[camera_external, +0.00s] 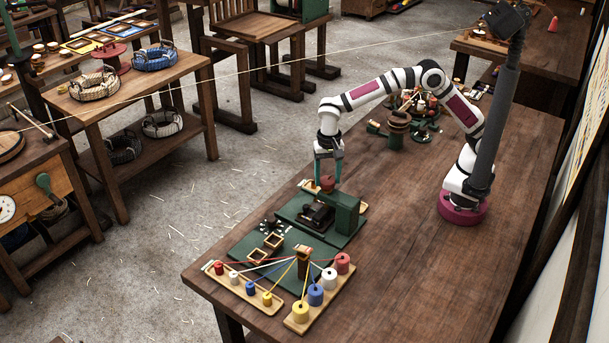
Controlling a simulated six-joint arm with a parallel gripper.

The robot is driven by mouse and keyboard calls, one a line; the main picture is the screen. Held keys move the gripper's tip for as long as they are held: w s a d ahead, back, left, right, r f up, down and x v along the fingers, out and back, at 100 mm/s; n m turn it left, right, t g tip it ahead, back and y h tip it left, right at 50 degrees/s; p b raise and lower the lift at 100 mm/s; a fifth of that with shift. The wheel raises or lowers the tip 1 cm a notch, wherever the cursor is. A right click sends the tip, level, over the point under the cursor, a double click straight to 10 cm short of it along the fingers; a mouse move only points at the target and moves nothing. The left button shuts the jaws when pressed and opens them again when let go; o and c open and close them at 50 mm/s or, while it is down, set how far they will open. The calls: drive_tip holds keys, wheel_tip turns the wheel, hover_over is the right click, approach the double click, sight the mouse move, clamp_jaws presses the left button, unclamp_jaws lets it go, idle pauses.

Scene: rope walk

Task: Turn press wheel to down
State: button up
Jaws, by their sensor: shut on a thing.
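The press stands on a green base (343,240) near the left edge of the wooden table, with a green upright and a dark block (318,215) at its middle. The press wheel (327,184) is a small reddish-brown piece at the top of the press. My gripper (328,178) points straight down over the press, and its teal fingers are shut on the wheel. The fingers hide part of the wheel, and its exact turn is too small to tell.
In front of the press stands a green board (262,262) with wooden frames and coloured strands. They run to spools, including a blue spool (315,295), on wooden strips. A device with brown discs (398,122) stands behind. The table's right front (440,280) is clear.

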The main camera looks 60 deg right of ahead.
sight(327, 180)
drive_tip(key=m, duration=1.1)
drive_tip(key=shift+m, duration=0.5)
idle(0.3)
drive_tip(key=o, duration=1.4)
drive_tip(key=shift+c, duration=0.2)
wheel_tip(327, 180, up, 16)
drive_tip(key=shift+f, duration=0.1)
